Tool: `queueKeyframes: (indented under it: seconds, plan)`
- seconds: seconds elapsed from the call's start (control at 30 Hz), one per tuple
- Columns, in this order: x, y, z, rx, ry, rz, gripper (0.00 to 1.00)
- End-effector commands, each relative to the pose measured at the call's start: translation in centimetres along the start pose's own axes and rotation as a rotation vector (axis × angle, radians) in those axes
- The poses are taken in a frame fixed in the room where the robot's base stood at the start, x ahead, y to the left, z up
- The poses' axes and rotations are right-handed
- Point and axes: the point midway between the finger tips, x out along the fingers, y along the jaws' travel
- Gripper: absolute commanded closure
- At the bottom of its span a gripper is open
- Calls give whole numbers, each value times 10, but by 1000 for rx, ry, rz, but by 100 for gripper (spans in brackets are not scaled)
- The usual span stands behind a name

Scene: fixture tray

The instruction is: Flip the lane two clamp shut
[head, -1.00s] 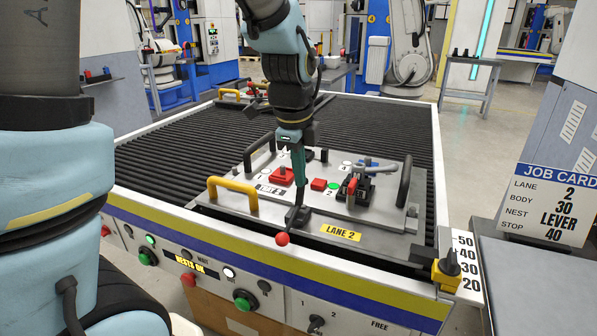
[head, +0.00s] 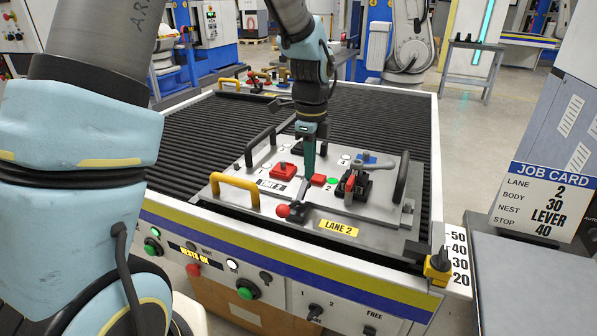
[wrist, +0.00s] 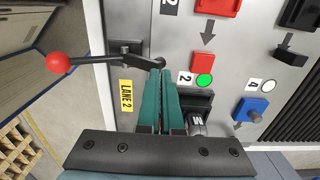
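The lane two clamp is a dark lever with a red ball knob (head: 283,211) on a black base at the front edge of the lane 2 plate. The knob shows large in the wrist view (wrist: 58,64), sticking out beyond the plate edge; its lever looks lifted off the plate. The yellow LANE 2 label (head: 339,228) is beside it. My gripper (head: 306,183) points down just behind the clamp. In the wrist view its teal fingers (wrist: 164,78) lie together with a thin red line between them and hold nothing visible. Their tips are by the lever's inner end; contact cannot be told.
The plate also carries a yellow handle (head: 235,187), black handles, a red block (head: 283,171), a lit green lamp (head: 332,181) and a black clamp with a red grip (head: 350,185) at right. A blue part (head: 373,159) sits behind. Black rollers (head: 385,123) surround the plate.

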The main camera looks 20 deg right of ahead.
Motion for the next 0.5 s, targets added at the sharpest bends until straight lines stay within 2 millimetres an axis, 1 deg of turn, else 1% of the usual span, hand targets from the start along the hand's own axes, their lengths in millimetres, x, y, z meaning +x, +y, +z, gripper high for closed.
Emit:
queueKeyframes:
  seconds: [0.3,0.5]
  plan:
    - [19,-17,1,-2,1,1,100]
    - [28,-22,0,-1,0,1,100]
